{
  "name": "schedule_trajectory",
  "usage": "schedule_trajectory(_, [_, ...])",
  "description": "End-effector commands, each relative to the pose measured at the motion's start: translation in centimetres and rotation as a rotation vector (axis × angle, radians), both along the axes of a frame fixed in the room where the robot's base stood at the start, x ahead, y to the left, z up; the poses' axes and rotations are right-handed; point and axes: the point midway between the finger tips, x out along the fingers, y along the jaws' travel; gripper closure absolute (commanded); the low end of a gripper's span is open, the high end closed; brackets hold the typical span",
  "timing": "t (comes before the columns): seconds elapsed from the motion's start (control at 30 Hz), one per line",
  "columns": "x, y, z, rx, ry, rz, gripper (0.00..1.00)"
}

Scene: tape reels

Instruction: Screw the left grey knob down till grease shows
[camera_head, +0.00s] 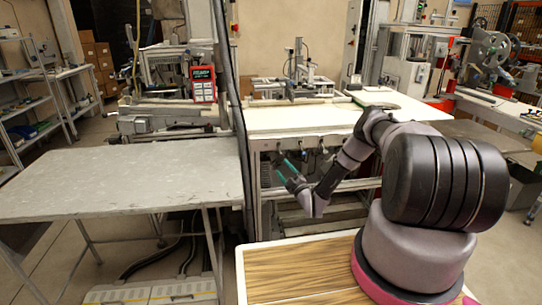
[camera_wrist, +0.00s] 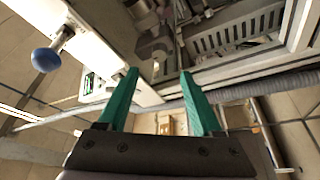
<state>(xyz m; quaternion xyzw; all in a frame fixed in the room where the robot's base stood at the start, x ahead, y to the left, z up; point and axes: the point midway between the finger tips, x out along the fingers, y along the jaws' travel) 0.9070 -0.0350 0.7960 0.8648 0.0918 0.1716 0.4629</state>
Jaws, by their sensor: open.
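My gripper (camera_head: 284,170) is open, with two green fingers, in front of the white-topped bench in the head view. In the wrist view my gripper (camera_wrist: 158,73) has its fingers spread with nothing between them. A row of small grey fittings (camera_head: 324,151) hangs under the bench's front edge; they are too small to tell which is the left grey knob. The wrist view shows a rounded grey metal part (camera_wrist: 150,47) beyond the fingertips, apart from them; I cannot tell whether it is the knob. No grease can be made out.
The white bench top (camera_head: 300,118) stands just beyond my gripper. A grey table (camera_head: 120,180) is at the left, with a dark post and cables (camera_head: 232,90) between them. A blue ball handle (camera_wrist: 45,60) juts out at the wrist view's left.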

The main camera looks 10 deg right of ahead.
Motion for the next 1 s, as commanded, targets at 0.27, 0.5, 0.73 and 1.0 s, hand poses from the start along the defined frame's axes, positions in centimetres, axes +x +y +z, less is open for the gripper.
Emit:
schedule_trajectory(0.27, [4.8,1.8,1.3,-0.001,-0.005,0.003,0.33])
schedule_trajectory(0.5, [8.1,2.9,2.0,-0.001,-0.003,0.002,0.33])
schedule_trajectory(0.73, [9.1,3.2,2.2,0.0,-0.001,0.001,0.33])
schedule_trajectory(1.0, [9.1,3.2,2.2,0.0,-0.001,0.001,0.56])
